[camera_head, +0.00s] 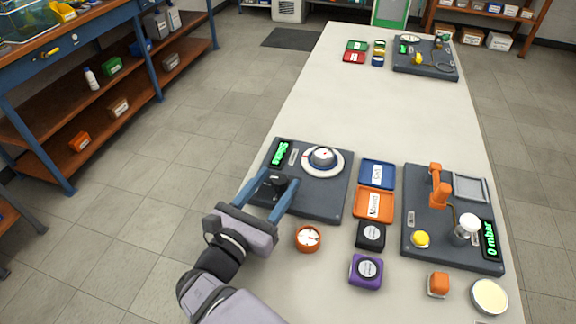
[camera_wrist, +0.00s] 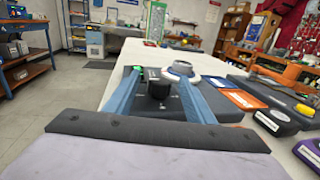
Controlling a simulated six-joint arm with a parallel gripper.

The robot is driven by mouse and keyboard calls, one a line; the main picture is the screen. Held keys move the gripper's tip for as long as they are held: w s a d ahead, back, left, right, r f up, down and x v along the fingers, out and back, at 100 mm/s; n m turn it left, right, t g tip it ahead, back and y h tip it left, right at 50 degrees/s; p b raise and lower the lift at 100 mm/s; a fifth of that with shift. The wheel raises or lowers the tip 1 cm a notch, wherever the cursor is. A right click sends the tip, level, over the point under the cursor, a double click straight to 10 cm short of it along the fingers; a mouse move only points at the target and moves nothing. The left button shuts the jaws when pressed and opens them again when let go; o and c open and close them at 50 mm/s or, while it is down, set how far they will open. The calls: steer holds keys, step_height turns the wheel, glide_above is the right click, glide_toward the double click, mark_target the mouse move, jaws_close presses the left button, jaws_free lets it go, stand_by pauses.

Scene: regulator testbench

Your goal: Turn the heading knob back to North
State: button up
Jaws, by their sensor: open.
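A dark panel (camera_head: 325,197) lies on the near left of the table. It carries a green display (camera_head: 281,153) whose reading I cannot make out, a white dial with a grey knob (camera_head: 323,157), and a black knob (camera_head: 272,186). I cannot tell from labels which one is the heading knob. My gripper (camera_head: 279,178) is open over the panel, its blue fingers on either side of the black knob. In the wrist view the black knob (camera_wrist: 159,88) stands upright between the fingers, with gaps visible; the white-rimmed dial (camera_wrist: 182,70) is just beyond. Contact is not visible.
Right of the panel are a blue tray (camera_head: 364,182), an orange tray (camera_head: 363,214), a black block (camera_head: 371,236) and a purple block (camera_head: 366,272). A round orange gauge (camera_head: 308,239) sits in front. A second panel (camera_head: 430,215) stands right. The table's middle is clear.

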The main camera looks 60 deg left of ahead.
mark_target(288, 167)
steer(key=shift+p+x, duration=0.45)
steer(key=shift+x, duration=2.65)
steer(key=c, duration=1.1)
steer(key=shift+o, duration=0.2)
